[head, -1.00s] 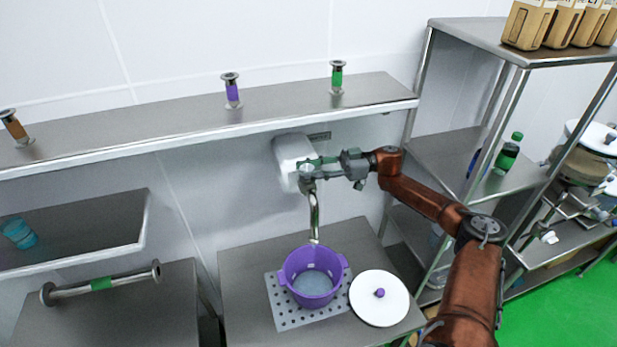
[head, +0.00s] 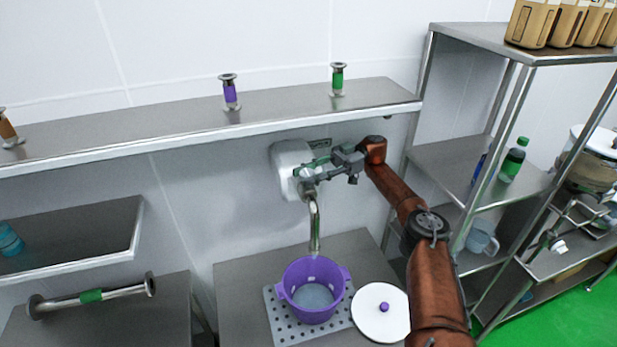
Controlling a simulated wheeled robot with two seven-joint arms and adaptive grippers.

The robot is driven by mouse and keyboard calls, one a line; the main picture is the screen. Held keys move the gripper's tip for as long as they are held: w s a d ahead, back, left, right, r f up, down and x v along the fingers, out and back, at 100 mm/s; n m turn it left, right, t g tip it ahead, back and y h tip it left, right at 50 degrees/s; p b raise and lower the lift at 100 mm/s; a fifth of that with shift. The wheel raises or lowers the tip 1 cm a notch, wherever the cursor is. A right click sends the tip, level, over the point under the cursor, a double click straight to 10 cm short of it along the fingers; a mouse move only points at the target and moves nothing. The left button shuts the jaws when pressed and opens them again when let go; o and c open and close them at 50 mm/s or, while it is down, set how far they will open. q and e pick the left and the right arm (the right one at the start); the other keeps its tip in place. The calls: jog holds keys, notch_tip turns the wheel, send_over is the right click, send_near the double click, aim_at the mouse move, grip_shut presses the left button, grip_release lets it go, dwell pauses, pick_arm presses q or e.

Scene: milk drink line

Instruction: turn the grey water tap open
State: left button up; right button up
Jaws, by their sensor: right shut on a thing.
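The water tap (head: 314,222) has a curved metal spout that hangs down over a purple pot (head: 312,290). Its upper end is at a white wall unit (head: 288,165). My right gripper (head: 308,178) is shut at the top of the tap, by the tap's handle, in front of the white unit. The fingers hide most of the handle, so its angle is hard to tell. No stream of water is clear below the spout. My left gripper is not in view.
The pot stands on a perforated plate (head: 283,328) on a steel table. A white lid (head: 381,313) with a purple knob lies to its right. A steel shelf (head: 180,124) runs above the tap. A shelf rack (head: 465,165) stands to the right of my arm.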

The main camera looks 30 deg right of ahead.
jog(key=shift+a+f, duration=0.1)
jog(key=shift+f, duration=0.05)
jog(key=o, duration=1.2)
jog(key=shift+c, duration=0.2)
